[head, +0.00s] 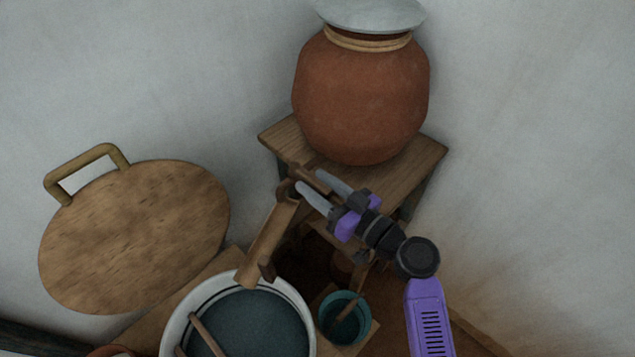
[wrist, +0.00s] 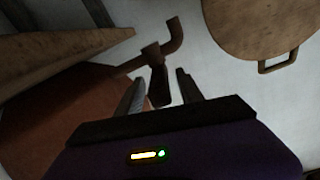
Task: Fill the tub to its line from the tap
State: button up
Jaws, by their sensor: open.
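The white tub (head: 171,329) is at the bottom of the head view, cut off by its edge. It has a dark line round its pale inner wall and a dark teal surface (head: 250,325) below that line. The brown clay pot (head: 362,95) stands on a wooden stand. The tap (wrist: 172,38) shows in the wrist view, with its bent spout and a dark handle (wrist: 159,83). My gripper (head: 308,181) is at the tap in the head view. In the wrist view its open fingers (wrist: 160,80) lie either side of the handle; I cannot tell whether they touch it.
A wooden slat (head: 267,245) slopes from near the tap toward the tub's rim. A stick (head: 206,334) lies across the tub. A small teal pot (head: 325,312) stands to its right. A round wooden lid (head: 135,235) leans on the wall at left. The stand (head: 425,152) is close behind my gripper.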

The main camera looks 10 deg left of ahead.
grip_shut()
dwell(1.4)
